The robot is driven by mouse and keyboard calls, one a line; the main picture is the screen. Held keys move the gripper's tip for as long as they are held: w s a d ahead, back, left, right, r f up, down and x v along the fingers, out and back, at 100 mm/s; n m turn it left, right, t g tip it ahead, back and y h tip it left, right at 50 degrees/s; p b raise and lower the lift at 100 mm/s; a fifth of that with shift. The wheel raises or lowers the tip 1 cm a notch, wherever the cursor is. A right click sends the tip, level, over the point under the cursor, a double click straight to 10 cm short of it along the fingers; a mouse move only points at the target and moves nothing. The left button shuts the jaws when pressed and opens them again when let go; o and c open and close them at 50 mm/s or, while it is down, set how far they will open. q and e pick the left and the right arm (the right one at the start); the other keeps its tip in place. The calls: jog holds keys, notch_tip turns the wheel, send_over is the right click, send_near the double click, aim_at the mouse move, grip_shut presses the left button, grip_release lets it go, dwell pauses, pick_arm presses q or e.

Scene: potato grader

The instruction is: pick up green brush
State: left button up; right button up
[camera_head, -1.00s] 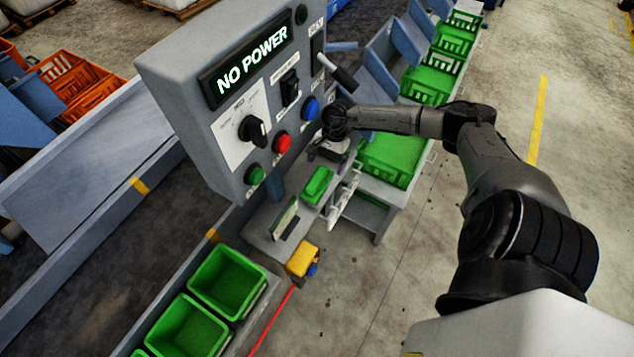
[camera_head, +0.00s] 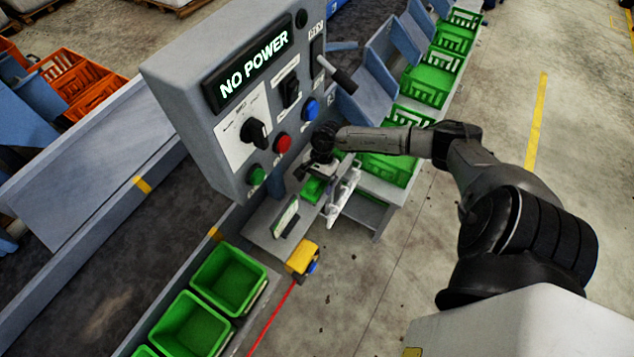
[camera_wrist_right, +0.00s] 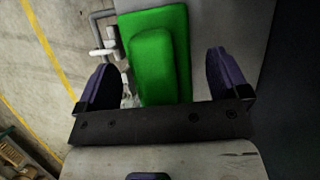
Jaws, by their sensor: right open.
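The green brush (camera_head: 313,189) lies on the small grey shelf (camera_head: 262,232) below the control panel. In the head view my right gripper and wrist cover part of it. In the right wrist view the green brush (camera_wrist_right: 155,62) shows as a green block with a raised, rounded green part on it. My right gripper (camera_wrist_right: 162,80) is open, with one dark finger to each side of the brush. The fingers do not visibly touch it. In the head view my right gripper (camera_head: 318,172) is just above the brush. My left gripper is not in view.
The grey control panel (camera_head: 205,70), its screen reading "NO POWER", stands close to the right wrist. A white rack (camera_head: 342,197) is beside the brush. A yellow box (camera_head: 302,258) hangs at the shelf's front. Green crates (camera_head: 228,279) stand at the lower left.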

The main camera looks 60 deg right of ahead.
jog(key=shift+f+b, duration=0.25)
jog(key=shift+b, duration=0.2)
dwell(0.6)
jog(key=shift+c, duration=0.2)
jog(key=c, duration=1.1)
